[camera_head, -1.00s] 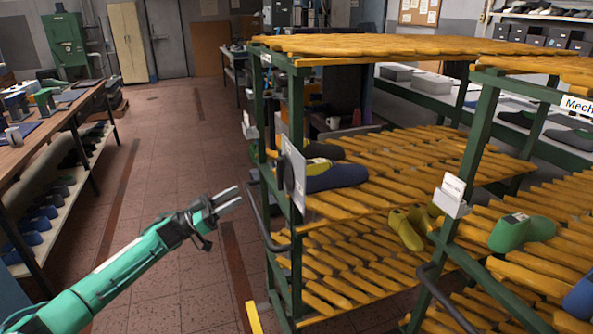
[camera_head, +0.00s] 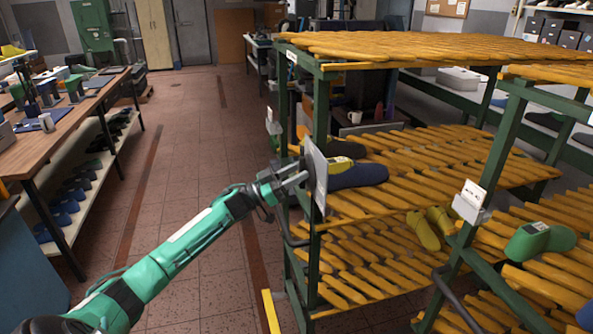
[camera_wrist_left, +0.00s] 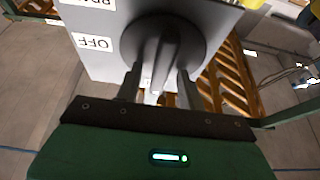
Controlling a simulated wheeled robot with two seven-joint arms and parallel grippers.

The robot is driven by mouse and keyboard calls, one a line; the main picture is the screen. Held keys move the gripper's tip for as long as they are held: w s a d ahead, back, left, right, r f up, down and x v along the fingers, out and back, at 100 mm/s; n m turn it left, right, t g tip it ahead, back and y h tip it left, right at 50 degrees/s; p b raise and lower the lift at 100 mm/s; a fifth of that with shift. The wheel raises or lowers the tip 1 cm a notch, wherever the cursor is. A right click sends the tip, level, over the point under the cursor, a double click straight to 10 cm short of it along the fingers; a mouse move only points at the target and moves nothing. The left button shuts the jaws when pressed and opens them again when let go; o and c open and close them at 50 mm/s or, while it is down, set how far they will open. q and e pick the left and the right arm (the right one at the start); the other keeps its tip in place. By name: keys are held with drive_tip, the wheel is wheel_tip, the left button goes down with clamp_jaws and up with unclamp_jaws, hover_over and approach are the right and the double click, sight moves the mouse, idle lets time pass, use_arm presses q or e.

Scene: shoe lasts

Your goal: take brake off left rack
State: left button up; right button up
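The left rack (camera_head: 320,115) has green posts and yellow slatted shelves. A grey brake panel (camera_head: 319,178) is fixed at its near left corner. In the left wrist view the panel (camera_wrist_left: 100,60) carries a label reading OFF (camera_wrist_left: 93,43) and a partly cut-off label above it. A dark round knob (camera_wrist_left: 190,38) with a raised bar handle sits on the panel. My left gripper (camera_head: 302,178) is at the panel's face. In the left wrist view its fingers (camera_wrist_left: 158,88) are apart, one on each side of the knob's handle. Whether they touch it is unclear. My right gripper is not in view.
A second rack (camera_head: 500,150) stands close on the right, with a green shoe last (camera_head: 541,240). Dark blue (camera_head: 357,177) and olive (camera_head: 424,230) lasts lie on the left rack. A workbench (camera_head: 60,120) stands at left. The aisle floor (camera_head: 190,140) between is clear.

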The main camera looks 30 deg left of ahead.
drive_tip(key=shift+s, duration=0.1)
use_arm(q)
drive_tip(key=shift+d, duration=0.1)
clamp_jaws()
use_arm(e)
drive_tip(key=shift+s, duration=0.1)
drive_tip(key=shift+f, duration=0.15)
